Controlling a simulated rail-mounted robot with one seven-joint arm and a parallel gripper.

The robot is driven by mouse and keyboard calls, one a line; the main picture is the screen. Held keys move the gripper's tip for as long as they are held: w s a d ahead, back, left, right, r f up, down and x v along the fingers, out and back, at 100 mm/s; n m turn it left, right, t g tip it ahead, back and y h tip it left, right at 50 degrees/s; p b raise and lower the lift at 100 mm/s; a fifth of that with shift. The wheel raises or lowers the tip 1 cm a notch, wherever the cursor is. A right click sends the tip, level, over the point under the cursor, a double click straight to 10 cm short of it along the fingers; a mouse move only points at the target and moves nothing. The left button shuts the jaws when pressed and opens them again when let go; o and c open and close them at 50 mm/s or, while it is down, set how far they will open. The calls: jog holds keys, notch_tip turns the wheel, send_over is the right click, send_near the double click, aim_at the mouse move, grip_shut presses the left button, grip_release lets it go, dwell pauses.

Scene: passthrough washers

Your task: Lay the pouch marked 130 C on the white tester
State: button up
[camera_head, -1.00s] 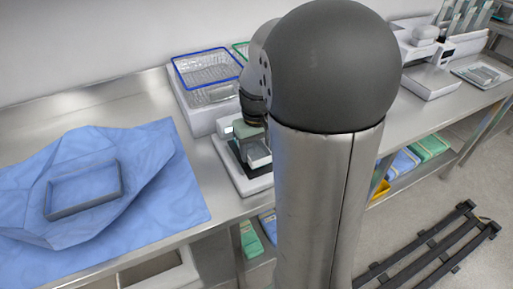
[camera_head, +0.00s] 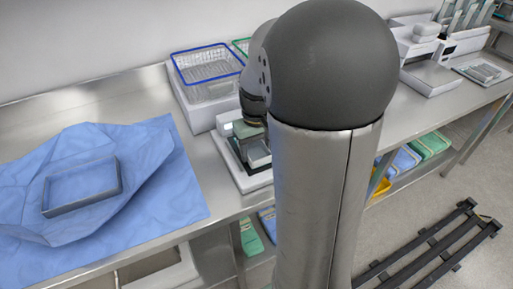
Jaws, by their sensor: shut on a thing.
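The white tester (camera_head: 223,157) stands on the steel bench left of my arm, with a dark recessed top and a small pale block (camera_head: 257,153) on it. The dark end of my gripper (camera_head: 253,112) is above the tester, partly hidden behind my arm; its fingertips are not clearly seen. A small green-grey piece (camera_head: 243,130), perhaps a pouch, shows right under it, over the back of the tester. I cannot tell if it touches the tester. No 130 C marking can be read.
A blue-rimmed wire basket (camera_head: 208,68) stands behind the tester. A blue wrap (camera_head: 150,165) with an open grey tray (camera_head: 82,207) covers the bench at left. White devices (camera_head: 428,65) stand at right. Green and blue packs (camera_head: 430,145) lie on the shelf below.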

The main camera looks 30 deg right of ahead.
dwell(0.4)
jog(key=o, duration=1)
jog(key=shift+r+p, duration=0.35)
jog(key=shift+r, duration=0.05)
jog(key=shift+o, duration=1.1)
jog(key=shift+r, duration=0.35)
jog(key=shift+r+p, duration=2.75)
jog(key=shift+r, duration=0.55)
